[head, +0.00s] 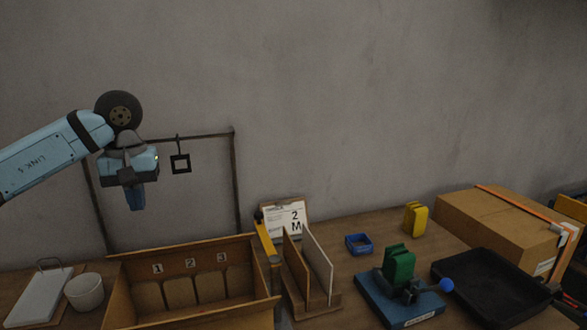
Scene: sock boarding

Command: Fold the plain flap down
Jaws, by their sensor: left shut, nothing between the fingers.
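No flap stands out clearly as the plain one in the head view. A closed-looking brown cardboard carton (490,225) sits at the right, with an orange strip running along its top and a white piece at the strip's near end. An open brown box (115,295) with compartments marked 1, 2 and 3 stands at the lower left; its front is cut off by the picture edge. My left gripper (137,203) is shut and empty, pointing down in the air above and behind the open box, apart from everything. My right gripper is out of view.
A dark frame (236,185) with a hanging black square (180,163) stands behind the left gripper. A white cup (84,291), upright dividers (317,265), a card reading 2 M (285,216), a blue-based green fixture (399,265) and a black tray (485,285) crowd the table.

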